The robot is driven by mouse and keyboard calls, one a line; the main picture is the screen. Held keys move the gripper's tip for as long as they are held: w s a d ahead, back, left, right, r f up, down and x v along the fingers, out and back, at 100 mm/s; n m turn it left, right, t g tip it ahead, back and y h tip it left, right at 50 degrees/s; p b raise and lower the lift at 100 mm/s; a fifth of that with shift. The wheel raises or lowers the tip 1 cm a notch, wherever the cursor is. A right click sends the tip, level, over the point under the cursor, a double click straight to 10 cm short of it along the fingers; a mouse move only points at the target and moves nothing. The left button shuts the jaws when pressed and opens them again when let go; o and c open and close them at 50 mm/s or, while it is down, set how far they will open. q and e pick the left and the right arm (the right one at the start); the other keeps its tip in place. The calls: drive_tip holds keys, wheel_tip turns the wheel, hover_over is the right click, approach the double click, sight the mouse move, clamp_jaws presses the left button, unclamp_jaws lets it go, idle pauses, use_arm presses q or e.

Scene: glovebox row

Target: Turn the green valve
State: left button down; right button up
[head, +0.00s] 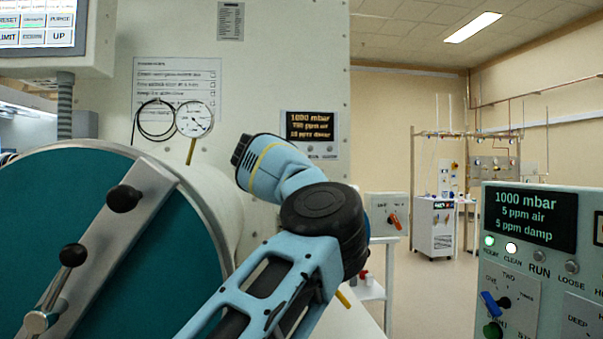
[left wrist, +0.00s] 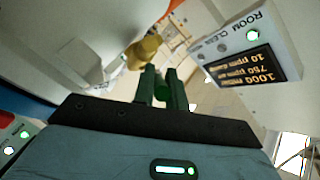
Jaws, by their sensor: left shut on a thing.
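My left gripper (left wrist: 162,82) shows in the left wrist view with its two dark fingers shut on a small green part, which looks like the green valve (left wrist: 161,91). The fingers hide most of the valve, so I cannot tell how far it is turned. A yellow fitting (left wrist: 143,51) sits just beyond the fingertips. In the head view my left arm crosses the middle and hides the gripper and the held part. My right gripper is in neither view.
A round teal door (head: 150,235) with a clamp bar stands at left. A wall display (head: 310,125) and gauge (head: 195,119) are behind my arm. A control box (head: 530,250) with blue (head: 494,303) and green (head: 493,331) knobs is at right. Floor between is open.

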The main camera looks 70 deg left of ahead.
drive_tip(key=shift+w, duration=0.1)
use_arm(q)
drive_tip(key=c, duration=1.5)
unclamp_jaws()
drive_tip(key=shift+o, duration=0.3)
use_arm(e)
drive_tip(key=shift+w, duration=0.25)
use_arm(q)
drive_tip(key=b+v, duration=0.1)
drive_tip(key=v, duration=0.6)
drive_tip(key=shift+s+d, duration=0.3)
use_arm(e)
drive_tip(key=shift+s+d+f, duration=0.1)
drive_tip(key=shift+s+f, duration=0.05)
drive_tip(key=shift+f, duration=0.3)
use_arm(q)
drive_tip(key=shift+r, duration=0.1)
